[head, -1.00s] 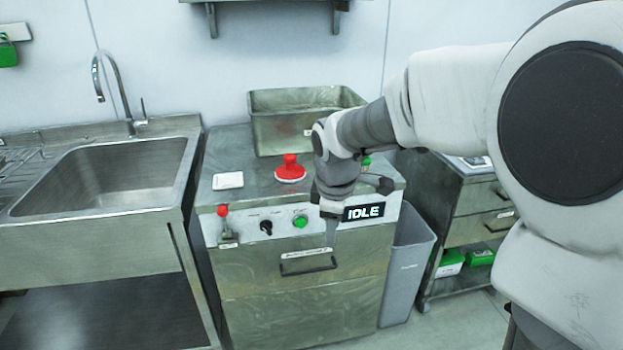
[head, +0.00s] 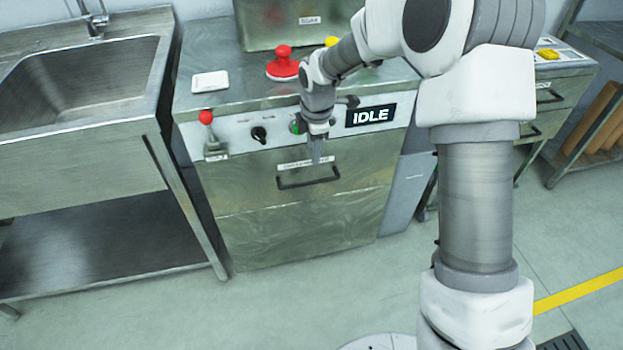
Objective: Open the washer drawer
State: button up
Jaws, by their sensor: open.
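The washer drawer (head: 235,184) is the upper steel front of the machine in the middle of the head view. It looks shut, flush with the panel below. Its dark bar handle (head: 308,182) runs across the front under a small white label. My gripper (head: 317,158) points down in front of the drawer, just above the handle and over the label. It is open and holds nothing that I can see. I cannot tell how far it stands from the drawer front.
Above the drawer are a red-tipped lever (head: 206,118), a black knob (head: 258,134) and an IDLE display (head: 371,115). A red mushroom-shaped object (head: 284,66) and a white pad (head: 210,82) sit on top. A sink (head: 85,75) stands left. The floor in front is clear.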

aim_at(311, 182)
jog(key=f+b, duration=0.1)
jog(key=f, duration=0.3)
jog(key=w+f+b, duration=0.1)
jog(key=f, duration=0.3)
jog(key=w+f+b, duration=0.1)
jog(key=f, duration=0.4)
jog(key=shift+w+a+f+b, duration=0.1)
jog(key=shift+w+a+b, duration=0.15)
jog(key=shift+a+b, duration=0.05)
jog(key=shift+c, duration=0.3)
grip_shut()
dwell(0.4)
